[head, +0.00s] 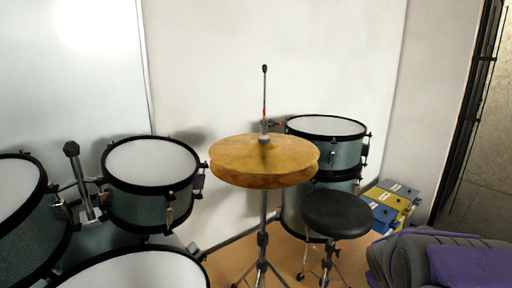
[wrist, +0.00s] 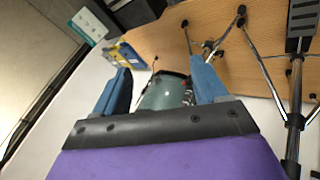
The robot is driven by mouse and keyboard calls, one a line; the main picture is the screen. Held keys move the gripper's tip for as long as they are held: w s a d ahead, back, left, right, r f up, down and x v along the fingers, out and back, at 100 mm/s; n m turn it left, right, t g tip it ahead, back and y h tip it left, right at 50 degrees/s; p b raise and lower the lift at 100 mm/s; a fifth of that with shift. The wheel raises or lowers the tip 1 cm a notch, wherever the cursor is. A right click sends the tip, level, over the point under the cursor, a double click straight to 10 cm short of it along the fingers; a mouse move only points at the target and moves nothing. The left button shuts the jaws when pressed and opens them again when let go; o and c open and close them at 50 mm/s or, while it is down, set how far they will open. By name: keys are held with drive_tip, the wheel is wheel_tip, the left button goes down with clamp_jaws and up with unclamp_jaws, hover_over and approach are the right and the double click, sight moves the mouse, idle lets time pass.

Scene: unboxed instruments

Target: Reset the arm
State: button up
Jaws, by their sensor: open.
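My gripper (wrist: 163,75) shows in the wrist view with two blue fingers spread apart on a dark bar and a purple body behind. The gap between the fingers is empty of anything held. A grey-green drum (wrist: 163,92) appears beyond the fingers, apart from them. In the head view, a grey and purple part of my arm shows low at the right edge; the fingers cannot be made out there.
A gold hi-hat (head: 264,160) stands mid-view, with a black stool (head: 337,214) to its right. Drums (head: 150,165) fill the left, and another drum (head: 326,126) stands behind the stool. Blue and yellow boxes (head: 394,200) lie near my arm. White walls close the back.

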drive_tip(key=s+a+m+g+y, duration=0.1)
drive_tip(key=s+a+g, duration=0.1)
drive_tip(key=s+a, duration=0.4)
drive_tip(key=s+a+f+m+g+y, duration=0.1)
drive_tip(key=s+a, duration=0.5)
drive_tip(key=s, duration=0.9)
drive_tip(key=s+a+m+g+y, duration=0.1)
drive_tip(key=s+a+g, duration=0.3)
drive_tip(key=s, duration=0.6)
drive_tip(key=a+y, duration=0.1)
drive_tip(key=a, duration=0.1)
drive_tip(key=shift+s+a+f+m+g, duration=0.2)
drive_tip(key=shift+s+a+m+g, duration=0.05)
drive_tip(key=shift+a+m+g, duration=0.15)
